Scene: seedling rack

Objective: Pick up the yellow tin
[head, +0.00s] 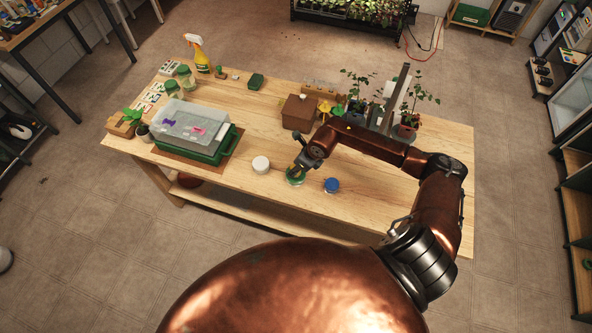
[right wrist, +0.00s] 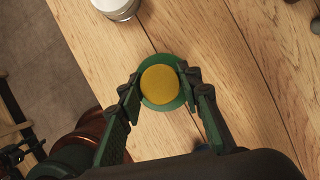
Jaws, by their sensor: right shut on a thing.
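The yellow tin (right wrist: 161,84) shows in the right wrist view as a round yellow top between my fingertips, with a round green rim or dish (right wrist: 163,56) around it. My right gripper (right wrist: 159,87) is shut on the yellow tin from both sides. In the head view my right gripper (head: 296,172) points down at the table's front edge. A green round thing (head: 295,181) shows under it there, and the yellow top is mostly hidden by the fingers. I cannot tell whether the tin is clear of the surface. My left gripper is not in view.
A white-topped tin (head: 261,163) stands left of the gripper, and a blue-topped tin (head: 331,185) to its right. Behind are a brown box (head: 299,112) and potted plants (head: 407,122). A green crate (head: 212,151) with a clear lid stands left.

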